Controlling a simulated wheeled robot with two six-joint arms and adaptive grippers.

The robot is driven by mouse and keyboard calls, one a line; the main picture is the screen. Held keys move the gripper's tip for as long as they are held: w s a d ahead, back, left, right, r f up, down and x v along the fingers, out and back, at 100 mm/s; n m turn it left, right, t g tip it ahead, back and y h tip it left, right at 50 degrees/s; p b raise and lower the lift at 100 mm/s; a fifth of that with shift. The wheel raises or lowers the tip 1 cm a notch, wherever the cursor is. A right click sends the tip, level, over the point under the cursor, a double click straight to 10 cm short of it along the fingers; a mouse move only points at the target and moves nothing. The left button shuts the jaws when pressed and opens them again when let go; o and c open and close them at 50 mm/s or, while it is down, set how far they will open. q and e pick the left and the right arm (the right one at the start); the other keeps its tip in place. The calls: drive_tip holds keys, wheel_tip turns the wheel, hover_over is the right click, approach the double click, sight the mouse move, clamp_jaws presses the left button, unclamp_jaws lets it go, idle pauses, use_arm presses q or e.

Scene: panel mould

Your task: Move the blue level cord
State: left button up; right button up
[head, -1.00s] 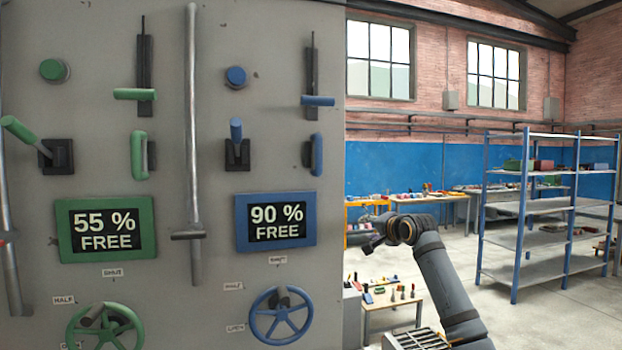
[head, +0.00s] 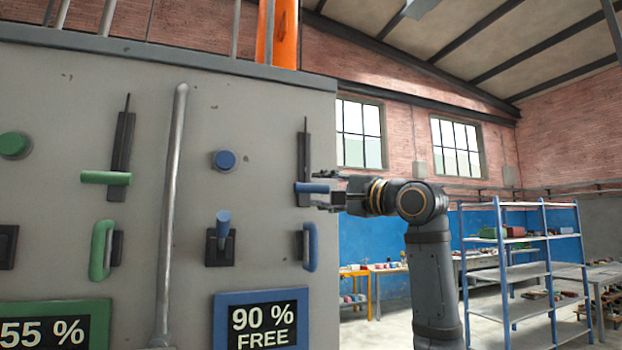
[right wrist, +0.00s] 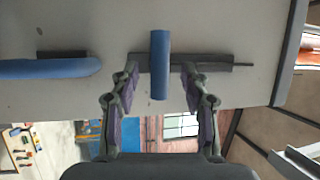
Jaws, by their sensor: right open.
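The blue level cord's handle (head: 313,187) is a short blue bar sticking out from a black vertical strip (head: 304,150) near the panel's right edge. It also shows in the right wrist view (right wrist: 160,65), crossing its dark strip (right wrist: 210,59). My right gripper (head: 322,191) is at the handle, coming from the right. In the right wrist view its fingers (right wrist: 160,88) are open, one on each side of the blue bar, with gaps to both. The bar's outer end lies between the fingers. My left gripper is not in view.
The grey panel (head: 255,110) also carries a blue knob (head: 224,160), a blue lever (head: 223,225), a blue D-shaped handle (head: 309,247) just below my gripper, and a blue-framed display (head: 262,320) reading 90 % FREE. Green controls are further left. A shelf rack (head: 520,270) stands far right.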

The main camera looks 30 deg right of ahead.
sight(316, 190)
drive_tip(key=p+x, duration=0.1)
drive_tip(key=x, duration=0.2)
drive_tip(key=shift+w+r, duration=0.1)
drive_tip(key=shift+w, duration=0.35)
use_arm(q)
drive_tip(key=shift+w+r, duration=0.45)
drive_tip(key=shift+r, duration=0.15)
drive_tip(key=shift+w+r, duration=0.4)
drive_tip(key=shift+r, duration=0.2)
use_arm(e)
drive_tip(key=shift+s, duration=0.1)
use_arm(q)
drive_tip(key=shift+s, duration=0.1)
use_arm(e)
drive_tip(key=shift+c, duration=0.4)
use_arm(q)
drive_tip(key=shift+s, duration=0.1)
use_arm(e)
clamp_jaws()
